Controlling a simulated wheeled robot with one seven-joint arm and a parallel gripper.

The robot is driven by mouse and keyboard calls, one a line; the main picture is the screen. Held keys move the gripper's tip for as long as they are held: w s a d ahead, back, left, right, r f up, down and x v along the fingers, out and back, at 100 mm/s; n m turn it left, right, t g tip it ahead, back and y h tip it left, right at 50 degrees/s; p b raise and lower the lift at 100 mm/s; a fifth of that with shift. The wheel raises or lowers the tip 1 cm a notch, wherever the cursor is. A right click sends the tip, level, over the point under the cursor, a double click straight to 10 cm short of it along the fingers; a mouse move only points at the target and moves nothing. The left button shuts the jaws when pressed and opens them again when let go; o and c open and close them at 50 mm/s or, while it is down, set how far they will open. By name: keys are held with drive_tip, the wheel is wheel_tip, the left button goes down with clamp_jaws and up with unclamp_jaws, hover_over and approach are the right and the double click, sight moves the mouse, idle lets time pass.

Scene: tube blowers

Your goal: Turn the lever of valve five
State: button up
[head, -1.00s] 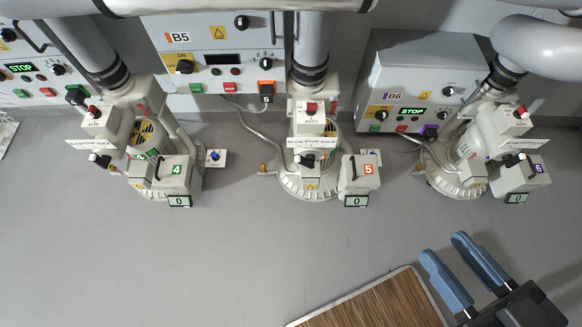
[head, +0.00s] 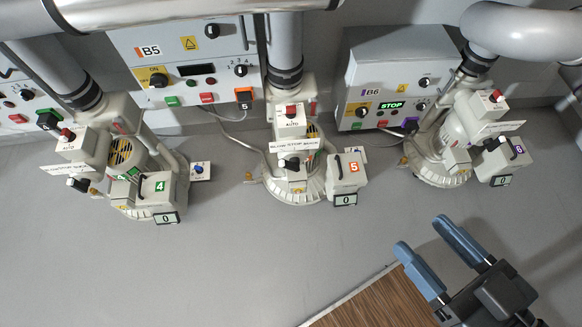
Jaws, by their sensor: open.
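The blower unit numbered five (head: 298,165) stands in the middle of the head view, with an orange 5 on its grey box (head: 345,174). A plate (head: 295,145) with BLOW STOP SUCK lettering sits on its front. Just below the plate is a black lever with a pale end (head: 290,163). A red knob (head: 291,110) marked AUTO sits above. A small display (head: 345,199) below the box reads 0. My gripper (head: 422,235) is at the lower right, its two blue fingers apart and empty. It is right of and below unit five in the picture, touching nothing visible.
Similar blower units four (head: 150,170) and six (head: 450,140) stand to the left and right. Wall panels B5 (head: 185,65) and B6 (head: 390,85) are behind, with large grey pipes above. A brown wooden surface (head: 375,305) shows at the bottom. The grey floor in front is clear.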

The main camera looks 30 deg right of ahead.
drive_tip(key=o, duration=0.6)
drive_tip(key=w+f+m+h+b, duration=0.1)
drive_tip(key=w+f+m+b, duration=0.1)
drive_tip(key=f, duration=0.4)
drive_tip(key=w+a+f+m+t+b, duration=0.1)
drive_tip(key=w+f+m+b, duration=0.1)
drive_tip(key=w+f+b, duration=0.3)
drive_tip(key=w+a+f+m+t+h+b, duration=0.1)
drive_tip(key=w+f+b, duration=0.2)
drive_tip(key=f, duration=0.6)
drive_tip(key=shift+w+m+h+b, duration=0.3)
drive_tip(key=shift+w+m+b, duration=0.1)
drive_tip(key=shift+b, duration=0.45)
drive_tip(key=shift+o, duration=0.2)
drive_tip(key=m+h+b, duration=0.4)
drive_tip(key=m+b, duration=0.3)
drive_tip(key=b, duration=0.7)
approach(291, 168)
drive_tip(key=w, duration=0.2)
drive_tip(key=shift+g, duration=0.4)
drive_tip(key=shift+d+b+x, duration=0.15)
drive_tip(key=shift+b+x, duration=0.35)
drive_tip(key=shift+x, duration=1.65)
drive_tip(key=shift+d+b+x, duration=0.2)
drive_tip(key=shift+b+x, duration=0.3)
drive_tip(key=shift+x, duration=1.65)
drive_tip(key=shift+s+r, duration=0.15)
drive_tip(key=shift+c, duration=0.4)
drive_tip(key=c, duration=0.7)
